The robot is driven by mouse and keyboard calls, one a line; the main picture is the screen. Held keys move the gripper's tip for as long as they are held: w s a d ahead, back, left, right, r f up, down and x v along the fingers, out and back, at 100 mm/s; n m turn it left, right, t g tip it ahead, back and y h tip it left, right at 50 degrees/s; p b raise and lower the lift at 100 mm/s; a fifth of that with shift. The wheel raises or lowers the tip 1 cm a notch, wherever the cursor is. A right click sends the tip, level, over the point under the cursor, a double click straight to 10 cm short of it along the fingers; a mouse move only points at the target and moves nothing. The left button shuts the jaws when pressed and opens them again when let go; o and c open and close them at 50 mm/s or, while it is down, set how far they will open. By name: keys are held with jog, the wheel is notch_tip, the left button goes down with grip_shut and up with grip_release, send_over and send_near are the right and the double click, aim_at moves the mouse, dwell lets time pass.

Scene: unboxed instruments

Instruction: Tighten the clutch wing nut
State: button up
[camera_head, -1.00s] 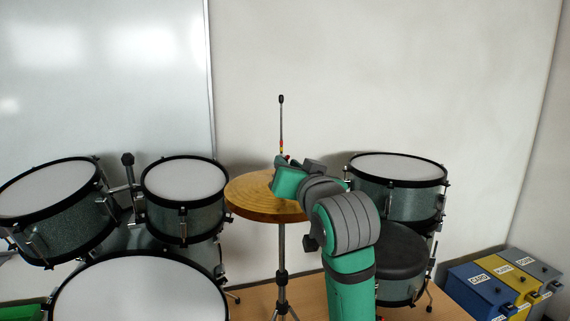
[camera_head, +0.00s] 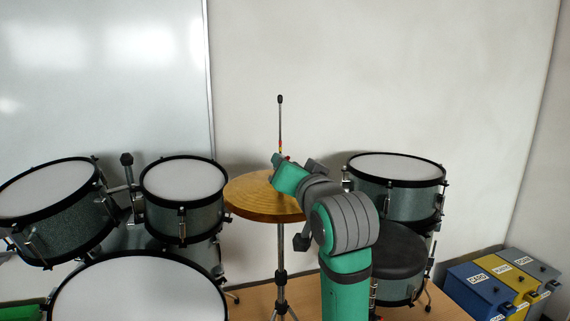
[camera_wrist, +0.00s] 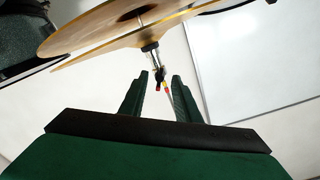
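My gripper (camera_head: 276,163) is over the hi-hat cymbals (camera_head: 246,199), at the upright rod (camera_head: 281,122) that rises above them. In the wrist view the cymbals (camera_wrist: 105,42) fill the top and the rod's clutch (camera_wrist: 153,58) comes from their middle. Small red and yellow pieces (camera_wrist: 166,87) show on the rod beyond the clutch. My gripper (camera_wrist: 160,76) is open there, its two green fingers apart on either side of the rod in the picture. I cannot tell which small piece is the wing nut, or whether a finger touches it.
A floor tom (camera_head: 397,170) and a black round seat (camera_head: 396,252) are close to my arm on the right. More drums (camera_head: 184,180) stand left of the hi-hat. Labelled boxes (camera_head: 480,293) sit at the far right.

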jog(key=shift+s, duration=0.1)
jog(key=shift+v, duration=2.9)
